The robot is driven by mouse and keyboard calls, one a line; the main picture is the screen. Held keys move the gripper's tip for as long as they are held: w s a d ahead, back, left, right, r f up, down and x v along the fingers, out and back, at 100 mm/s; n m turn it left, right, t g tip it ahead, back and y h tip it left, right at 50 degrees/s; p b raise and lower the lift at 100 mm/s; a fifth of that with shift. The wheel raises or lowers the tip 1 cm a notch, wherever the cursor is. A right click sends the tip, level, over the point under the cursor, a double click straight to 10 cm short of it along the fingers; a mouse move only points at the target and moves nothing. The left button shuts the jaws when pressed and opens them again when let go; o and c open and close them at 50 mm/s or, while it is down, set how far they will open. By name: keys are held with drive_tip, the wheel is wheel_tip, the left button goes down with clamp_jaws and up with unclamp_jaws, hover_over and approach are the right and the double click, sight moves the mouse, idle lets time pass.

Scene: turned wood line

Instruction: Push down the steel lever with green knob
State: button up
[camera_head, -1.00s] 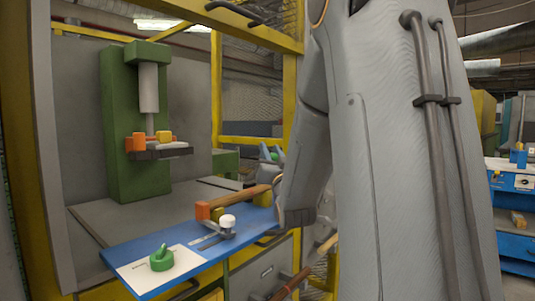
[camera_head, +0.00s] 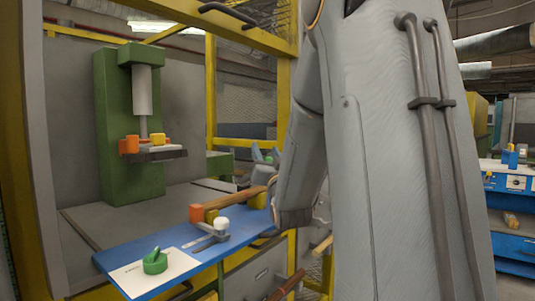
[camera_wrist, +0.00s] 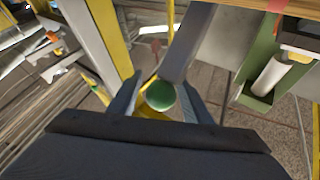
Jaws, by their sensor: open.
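In the wrist view, a round green knob (camera_wrist: 160,95) sits at the end of a grey steel lever (camera_wrist: 187,55). My gripper (camera_wrist: 158,100) is open, with one finger on each side of the knob. I cannot tell whether the fingers touch it. The lever cannot be made out clearly there.
A blue panel (camera_head: 200,257) carries a green rotary knob (camera_head: 155,262) and a white-topped clamp (camera_head: 221,226). A green press (camera_head: 115,130) stands behind it. Yellow frame posts (camera_head: 210,95) stand close by. A blue bench (camera_head: 515,245) is at far right.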

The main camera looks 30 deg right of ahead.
wheel_tip(320, 180, up, 10)
drive_tip(key=p, duration=0.1)
idle(0.4)
drive_tip(key=shift+c, duration=0.4)
